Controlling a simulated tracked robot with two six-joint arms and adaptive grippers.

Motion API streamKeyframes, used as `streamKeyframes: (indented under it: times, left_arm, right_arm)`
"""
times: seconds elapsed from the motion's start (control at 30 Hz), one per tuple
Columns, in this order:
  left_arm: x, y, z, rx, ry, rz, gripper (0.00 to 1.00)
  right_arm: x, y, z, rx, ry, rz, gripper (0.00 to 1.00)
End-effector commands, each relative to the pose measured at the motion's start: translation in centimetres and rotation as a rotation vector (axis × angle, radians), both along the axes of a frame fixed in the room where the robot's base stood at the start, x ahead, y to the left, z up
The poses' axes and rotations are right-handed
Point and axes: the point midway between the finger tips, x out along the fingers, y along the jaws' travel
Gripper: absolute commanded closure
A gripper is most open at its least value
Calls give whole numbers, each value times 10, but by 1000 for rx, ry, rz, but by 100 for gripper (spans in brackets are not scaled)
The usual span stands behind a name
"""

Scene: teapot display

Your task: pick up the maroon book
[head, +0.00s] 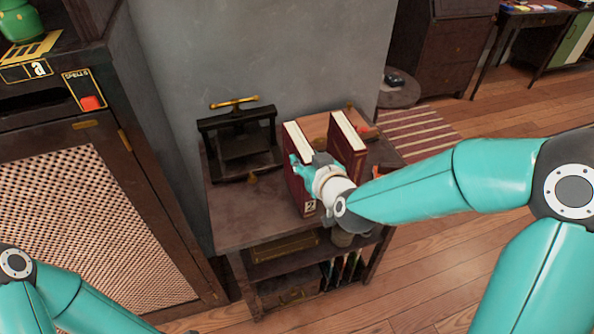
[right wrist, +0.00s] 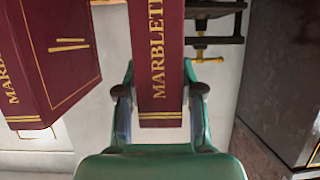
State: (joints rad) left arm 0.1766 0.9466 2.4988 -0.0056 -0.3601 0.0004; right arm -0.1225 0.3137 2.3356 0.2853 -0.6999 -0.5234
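Two maroon books stand upright on the small dark table (head: 235,228), pale page edges up. The left maroon book (head: 297,192) is at my right gripper (head: 308,170). The other maroon book (head: 346,155) stands apart to the right, and at the left in the wrist view (right wrist: 55,60). My left gripper is out of view.
A black press with a gold handle (head: 240,140) stands on the table left of the books. A tan box (head: 317,126) lies behind them. A tall cabinet (head: 90,190) is close on the left, the grey wall behind. The table's front left top is clear.

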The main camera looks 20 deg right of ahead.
Motion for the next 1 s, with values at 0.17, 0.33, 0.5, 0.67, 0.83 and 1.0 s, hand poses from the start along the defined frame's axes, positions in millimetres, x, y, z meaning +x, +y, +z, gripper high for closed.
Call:
streamKeyframes:
  times: [0.17, 0.33, 0.5, 0.67, 0.83, 1.0]
  left_arm:
    - [0, 0, 0, 0, 0, 0, 60]
    - [0, 0, 0, 0, 0, 0, 60]
    - [0, 0, 0, 0, 0, 0, 60]
    - [0, 0, 1, 0, 0, 0, 60]
    - [0, 0, 2, 0, 0, 0, 60]
    - [0, 0, 7, 0, 0, 0, 60]
  right_arm:
    - [0, 0, 0, 0, 0, 0, 97]
    - [0, 0, 0, 0, 0, 0, 100]
    - [1, 0, 3, 0, -7, -1, 100]
    - [1, 0, 4, 0, -7, -1, 100]
    - [1, 0, 11, 0, -9, -2, 100]
    - [1, 0, 29, 0, -10, -2, 100]
